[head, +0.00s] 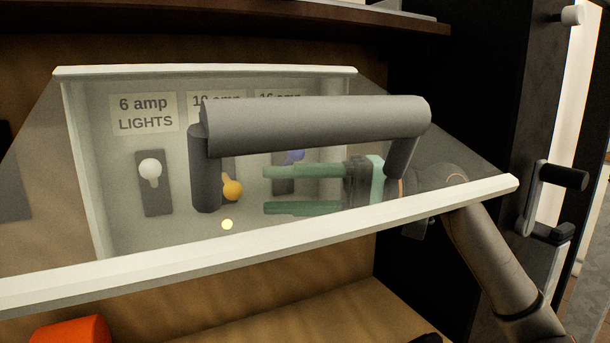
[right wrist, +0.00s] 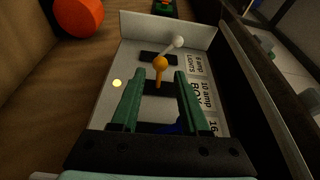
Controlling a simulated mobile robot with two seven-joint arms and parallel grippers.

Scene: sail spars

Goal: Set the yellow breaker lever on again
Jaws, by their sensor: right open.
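The yellow lever (head: 232,190) is the middle of three on the breaker box's pale panel (head: 195,220). Its knob sits lower than the white lever's (head: 150,170) and the blue lever's (head: 295,156). My right gripper (head: 265,190) is open, its green fingers seen through the clear cover, pointing left at the yellow lever. In the right wrist view the yellow knob (right wrist: 160,62) shows between and just beyond the fingertips (right wrist: 159,74); contact cannot be told. The blue lever is partly hidden behind the fingers there. My left gripper is not in view.
The clear cover with a pale front rim (head: 300,237) is tilted out over the panel. Its thick grey handle (head: 315,122) hides part of the labels. A small pale-yellow round spot (head: 227,224) shows below the yellow lever. An orange object (head: 70,330) lies lower left.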

